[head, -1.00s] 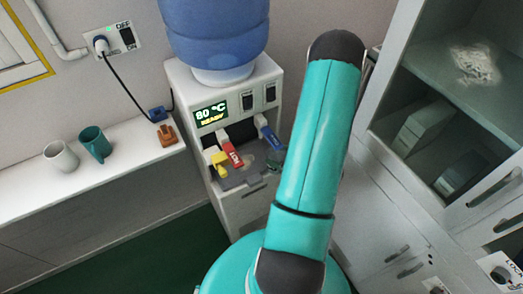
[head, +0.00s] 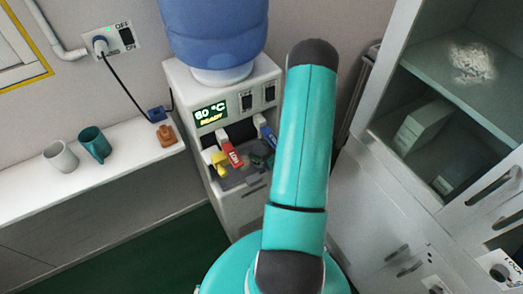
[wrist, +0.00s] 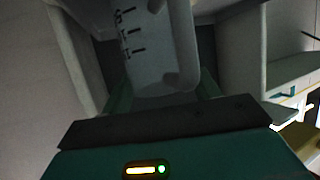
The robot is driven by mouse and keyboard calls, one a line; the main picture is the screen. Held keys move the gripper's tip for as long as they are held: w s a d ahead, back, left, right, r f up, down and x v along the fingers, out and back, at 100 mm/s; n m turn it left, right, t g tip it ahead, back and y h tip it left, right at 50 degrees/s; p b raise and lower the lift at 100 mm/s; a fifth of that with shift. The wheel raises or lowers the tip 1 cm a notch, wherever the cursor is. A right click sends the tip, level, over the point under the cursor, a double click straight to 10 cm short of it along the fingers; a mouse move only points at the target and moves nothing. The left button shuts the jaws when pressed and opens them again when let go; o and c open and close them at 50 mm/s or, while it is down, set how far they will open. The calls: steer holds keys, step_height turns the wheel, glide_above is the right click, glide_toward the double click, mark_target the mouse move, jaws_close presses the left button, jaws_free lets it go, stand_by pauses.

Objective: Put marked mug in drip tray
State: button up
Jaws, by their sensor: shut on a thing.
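In the wrist view, a pale grey mug (wrist: 150,45) with several short black marks on its side sits between the fingers of my gripper (wrist: 163,92). The gripper is shut on it, with a green finger on either side. In the head view the mug cannot be made out, and my arm hides most of the gripper. A small dark-green shape, perhaps part of the gripper, shows left of my arm, close to the taps. The grey drip tray (head: 238,179) is at the dispenser's front, below the taps, and is partly covered from view.
A white mug (head: 61,157) and a teal mug (head: 95,144) stand on the left shelf (head: 120,160). An open-fronted cabinet (head: 425,75) stands at right.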

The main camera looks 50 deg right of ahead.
steer(key=shift+f, duration=0.1)
steer(key=o, duration=1)
steer(key=shift+s+d+r, duration=0.1)
steer(key=shift+s+r, duration=0.1)
steer(key=v, duration=1.1)
steer(key=shift+s, duration=0.3)
